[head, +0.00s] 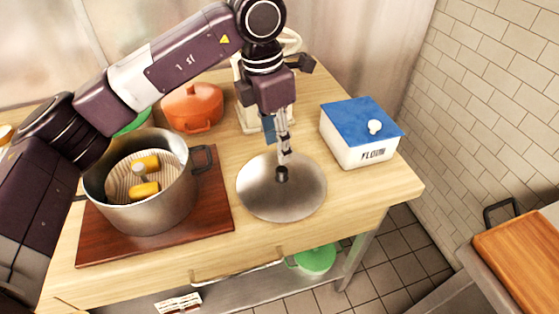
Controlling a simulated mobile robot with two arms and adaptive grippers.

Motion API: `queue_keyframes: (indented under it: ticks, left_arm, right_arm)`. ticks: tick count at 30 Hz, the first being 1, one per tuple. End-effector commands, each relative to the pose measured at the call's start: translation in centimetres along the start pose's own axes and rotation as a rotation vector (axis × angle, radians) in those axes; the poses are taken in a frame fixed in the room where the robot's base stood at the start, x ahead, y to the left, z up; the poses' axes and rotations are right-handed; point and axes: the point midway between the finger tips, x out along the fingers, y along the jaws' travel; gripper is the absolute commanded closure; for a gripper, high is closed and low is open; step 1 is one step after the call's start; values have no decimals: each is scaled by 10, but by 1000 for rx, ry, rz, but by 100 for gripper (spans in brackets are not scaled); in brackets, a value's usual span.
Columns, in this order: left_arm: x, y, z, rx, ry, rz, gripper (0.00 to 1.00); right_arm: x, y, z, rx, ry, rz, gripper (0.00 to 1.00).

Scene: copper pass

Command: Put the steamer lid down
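The steamer lid (258,195) is a round shiny metal disc with a dark knob in its middle. It lies flat at the front of the wooden counter (225,260), right of the steamer pot (155,215). I cannot tell whether its rim touches the wood or hovers just above. My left gripper (283,165) points straight down over the lid's middle, its fingers closed at the knob. The pot is open on top, with a ribbed insert and yellow pieces inside. My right gripper is out of view.
The pot stands on a dark red board (218,215). A white flour box (350,150) with a blue lid stands right of the steamer lid. An orange pot (190,108) and a cream appliance (248,118) are behind. Bare wood lies between lid and front edge.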

Motion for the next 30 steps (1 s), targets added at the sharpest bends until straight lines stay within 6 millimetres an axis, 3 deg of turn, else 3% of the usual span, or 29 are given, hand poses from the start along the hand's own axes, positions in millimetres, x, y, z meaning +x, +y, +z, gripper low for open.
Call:
queue_keyframes:
  ticks: [3, 8, 23, 26, 30]
  left_arm:
    - [-19, 0, 0, 0, -1, 2, 64]
    - [-32, 0, 0, 0, 1, 1, 64]
    - [-36, 0, 0, 0, 1, 0, 64]
    - [-45, 0, 1, 0, 1, 0, 64]
    - [-73, 0, 5, 0, 1, 0, 64]
  right_arm:
    - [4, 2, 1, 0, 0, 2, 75]
    - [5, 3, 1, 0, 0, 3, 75]
    - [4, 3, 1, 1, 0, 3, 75]
    - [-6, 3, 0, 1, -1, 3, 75]
    - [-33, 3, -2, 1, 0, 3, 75]
